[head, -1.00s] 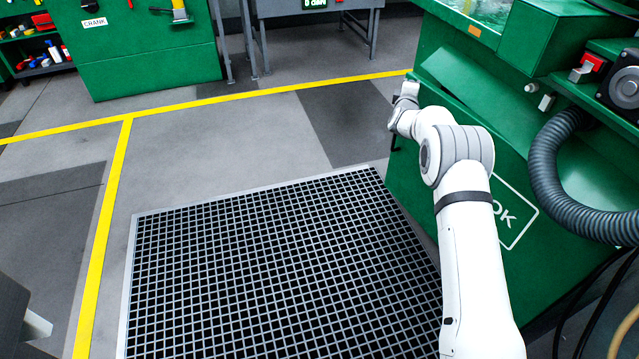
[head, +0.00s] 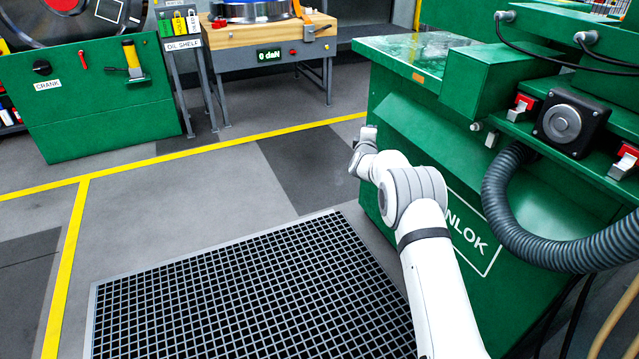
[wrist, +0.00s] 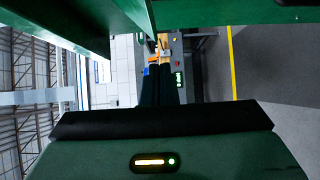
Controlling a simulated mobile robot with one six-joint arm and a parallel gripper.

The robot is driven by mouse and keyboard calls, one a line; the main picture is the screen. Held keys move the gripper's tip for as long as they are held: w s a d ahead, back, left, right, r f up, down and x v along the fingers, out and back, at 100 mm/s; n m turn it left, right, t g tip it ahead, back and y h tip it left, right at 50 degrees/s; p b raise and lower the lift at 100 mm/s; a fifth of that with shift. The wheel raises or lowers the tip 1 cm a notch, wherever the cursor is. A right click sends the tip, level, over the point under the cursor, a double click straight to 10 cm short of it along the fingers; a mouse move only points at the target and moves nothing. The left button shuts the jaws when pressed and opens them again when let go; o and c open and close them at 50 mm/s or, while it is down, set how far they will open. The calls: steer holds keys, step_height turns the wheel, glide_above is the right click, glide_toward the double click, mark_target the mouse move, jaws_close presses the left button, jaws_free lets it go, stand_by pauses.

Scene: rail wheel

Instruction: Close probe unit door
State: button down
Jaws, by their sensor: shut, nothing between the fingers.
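The green machine (head: 540,190) with a white-framed label ending in "NLOK" stands at the right of the head view. A slanted green panel (head: 430,130) is on its front; I cannot tell whether this is the probe unit door. My white arm reaches along the machine's left side, and its end hides my gripper in the head view. In the wrist view my gripper (wrist: 160,70) shows as two dark fingers close together, shut and empty. Green panels (wrist: 135,14) lie close above and to the left of the fingers. I cannot tell whether they touch.
A floor grating (head: 250,295) lies left of my arm. A green crank cabinet (head: 100,110) and a wooden-topped bench (head: 265,38) stand behind. Floor between them is clear.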

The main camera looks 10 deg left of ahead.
steer(key=s+a+p, duration=0.4)
steer(key=s, duration=0.8)
steer(key=s+d+r+m+g+y+p, duration=0.15)
steer(key=s+d+r+p, duration=0.3)
steer(key=r, duration=0.45)
steer(key=s+d+r+m+g+p, duration=0.3)
steer(key=s+d+r+p, duration=0.15)
steer(key=r, duration=0.35)
steer(key=s+d+r+m+g+p, duration=0.25)
steer(key=s+d+r+p, duration=0.2)
steer(key=r, duration=0.45)
steer(key=s+d+r+m+g+p, duration=0.2)
steer(key=s+d+r+m+p, duration=0.1)
steer(key=s, duration=0.9)
steer(key=s+d+r+m+g+h+p, duration=0.1)
steer(key=s+d+r+m+g+p, duration=0.2)
steer(key=s, duration=1)
steer(key=s+d+r+m+g+h+p, duration=0.1)
steer(key=s+d+r+m+g+p, duration=0.2)
steer(key=s, duration=1)
steer(key=d+r+m+p, duration=0.2)
steer(key=d, duration=0.3)
steer(key=shift+r+p, duration=0.15)
steer(key=shift+p, duration=0.25)
